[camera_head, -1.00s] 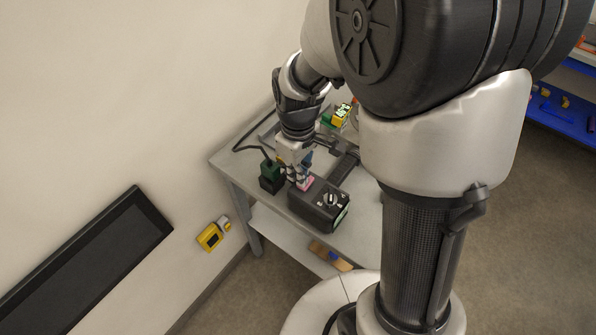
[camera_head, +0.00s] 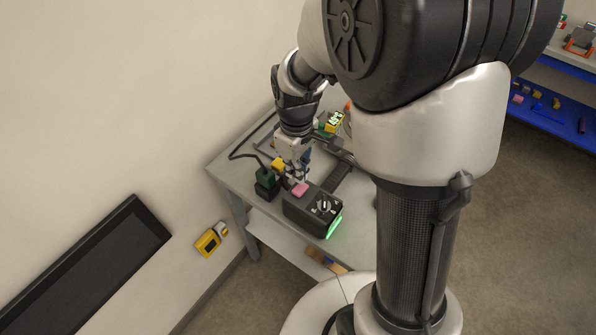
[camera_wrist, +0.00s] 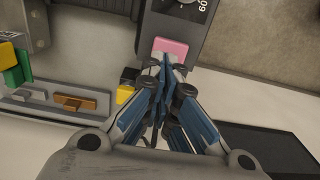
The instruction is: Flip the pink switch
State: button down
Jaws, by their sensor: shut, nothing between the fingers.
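The pink switch (camera_head: 300,189) sits on the top of a black box (camera_head: 311,212), near the end closest to my gripper. A green light glows along the box's right side. The switch also shows in the wrist view (camera_wrist: 171,46), just past my fingertips. My gripper (camera_head: 304,180) is shut and empty, pointing down beside the switch. In the wrist view the closed blue fingers (camera_wrist: 166,62) end at the near edge of the switch; I cannot tell whether they touch it. A dial (camera_head: 323,206) is on the box's top.
The box stands on a grey cart (camera_head: 226,172) against the wall. A yellow and green device (camera_head: 334,121) is at the back. A yellow wall unit (camera_head: 208,241) is at lower left.

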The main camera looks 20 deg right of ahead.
notch_tip(320, 180, up, 12)
jog(key=w+d+p, duration=0.1)
jog(key=p, duration=0.2)
jog(key=shift+d+f, duration=0.15)
jog(key=shift+d, duration=0.15)
jog(key=s+r+m+t+b, duration=0.1)
jog(key=s+r+m+t, duration=0.1)
jog(key=s, duration=0.7)
jog(key=s+r+m+t+b, duration=0.1)
jog(key=s+r+m, duration=0.3)
jog(key=s, duration=0.6)
jog(key=shift+a+r+m+t+b, duration=0.15)
jog(key=shift+a+m+t+b, duration=0.4)
jog(key=shift+t, duration=0.25)
jog(key=shift+d, duration=0.1)
